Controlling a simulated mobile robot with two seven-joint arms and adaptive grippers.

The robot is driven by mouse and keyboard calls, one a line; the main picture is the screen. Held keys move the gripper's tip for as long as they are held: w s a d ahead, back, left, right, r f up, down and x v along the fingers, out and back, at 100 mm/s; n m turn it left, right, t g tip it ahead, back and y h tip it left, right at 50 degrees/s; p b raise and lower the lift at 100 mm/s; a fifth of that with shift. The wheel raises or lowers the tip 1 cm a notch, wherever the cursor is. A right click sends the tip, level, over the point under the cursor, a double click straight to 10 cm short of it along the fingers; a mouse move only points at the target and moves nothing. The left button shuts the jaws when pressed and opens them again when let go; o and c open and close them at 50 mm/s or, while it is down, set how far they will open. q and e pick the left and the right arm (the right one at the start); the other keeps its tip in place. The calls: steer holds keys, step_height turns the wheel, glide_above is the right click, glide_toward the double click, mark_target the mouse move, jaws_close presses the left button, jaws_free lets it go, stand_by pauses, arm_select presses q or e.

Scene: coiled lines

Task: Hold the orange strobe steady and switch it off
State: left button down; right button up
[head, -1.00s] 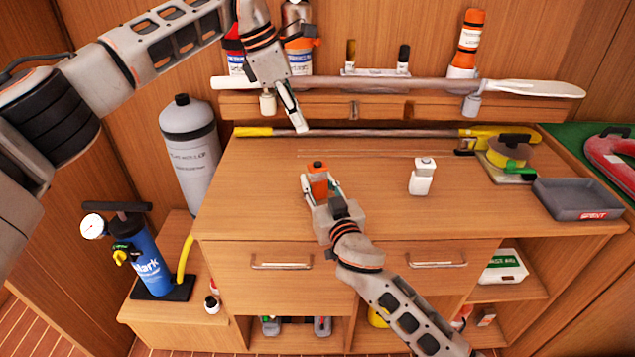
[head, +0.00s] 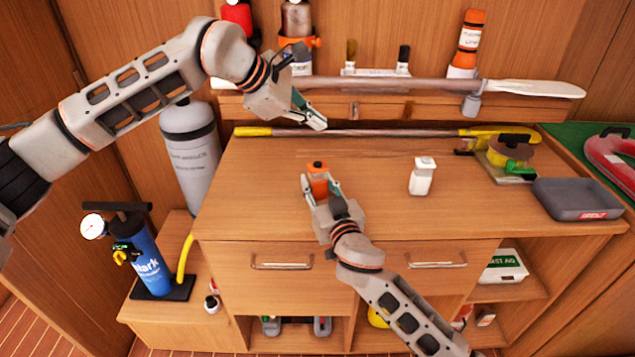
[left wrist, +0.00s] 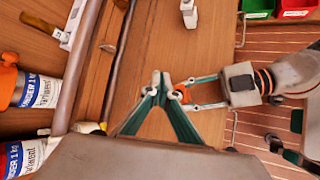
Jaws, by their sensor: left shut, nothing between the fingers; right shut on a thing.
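The orange strobe (head: 317,182) stands on the wooden worktop (head: 260,200), left of its middle. My right gripper (head: 321,190) is shut around it from the front. In the left wrist view the strobe (left wrist: 179,94) shows as a small orange spot between the right gripper's fingers (left wrist: 195,94), partly hidden by my left fingertips. My left gripper (head: 316,123) is shut and empty, above the back of the worktop, higher than the strobe and apart from it. Its fingertips (left wrist: 160,82) meet in the left wrist view. The strobe's switch is too small to make out.
A white bottle-like item (head: 421,177) stands right of the strobe. A yellow-ended pole (head: 380,133) lies along the back. A paddle (head: 400,85) rests on the ledge above. A grey tray (head: 577,200) sits at the right. The worktop between strobe and white item is clear.

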mark_target(315, 164)
arm_select(q)
steer(key=shift+f, duration=3.75)
steer(key=shift+f, duration=0.65)
steer(key=shift+r, duration=0.65)
steer(key=shift+r, duration=3)
